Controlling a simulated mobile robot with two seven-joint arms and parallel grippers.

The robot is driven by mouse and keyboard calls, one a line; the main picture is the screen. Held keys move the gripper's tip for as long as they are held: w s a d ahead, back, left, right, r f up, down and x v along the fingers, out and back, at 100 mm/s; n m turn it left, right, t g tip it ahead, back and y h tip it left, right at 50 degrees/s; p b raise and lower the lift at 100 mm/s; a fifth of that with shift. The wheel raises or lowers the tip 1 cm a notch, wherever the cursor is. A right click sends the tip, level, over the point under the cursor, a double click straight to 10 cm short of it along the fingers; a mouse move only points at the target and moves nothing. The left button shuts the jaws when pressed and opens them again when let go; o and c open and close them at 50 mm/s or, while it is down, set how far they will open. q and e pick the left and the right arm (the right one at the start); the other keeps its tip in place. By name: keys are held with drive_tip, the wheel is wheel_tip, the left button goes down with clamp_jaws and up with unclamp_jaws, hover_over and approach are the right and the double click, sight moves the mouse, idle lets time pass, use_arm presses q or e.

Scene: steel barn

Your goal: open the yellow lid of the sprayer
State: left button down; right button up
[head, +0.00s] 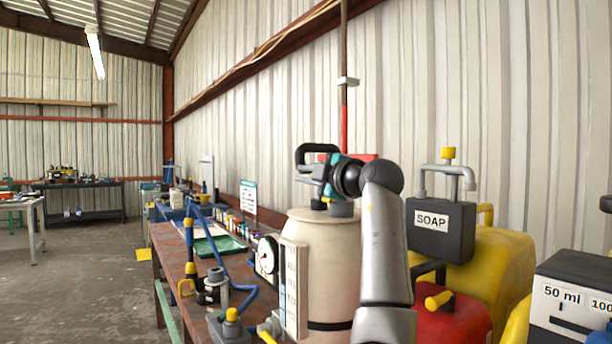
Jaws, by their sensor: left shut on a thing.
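The sprayer is a large cream tank (311,258) with a dark band near its base, standing on the bench in front of me. My left gripper (325,198) is at the top of the tank, shut on the yellow lid, of which only a small yellow bit (326,201) shows. The wrist and the small parts around it hide most of the lid and the contact. My right gripper does not show.
Left of the tank are a round gauge (267,255), a blue hose (238,305) and a green tray (222,247) on the bench (172,263). At right are a black SOAP dispenser (440,232), a yellow container (497,270) and a red can (450,325), close to my arm.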

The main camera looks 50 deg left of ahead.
use_arm(q)
drive_tip(key=shift+f, duration=0.15)
drive_tip(key=c, duration=1.1)
unclamp_jaws()
drive_tip(key=shift+o, duration=0.9)
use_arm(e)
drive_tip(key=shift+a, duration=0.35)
use_arm(q)
drive_tip(key=shift+d, duration=0.1)
drive_tip(key=s+d, duration=0.1)
drive_tip(key=d, duration=1.4)
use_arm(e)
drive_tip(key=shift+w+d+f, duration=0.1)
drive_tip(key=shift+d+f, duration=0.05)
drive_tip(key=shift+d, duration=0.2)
use_arm(q)
drive_tip(key=shift+s, duration=0.15)
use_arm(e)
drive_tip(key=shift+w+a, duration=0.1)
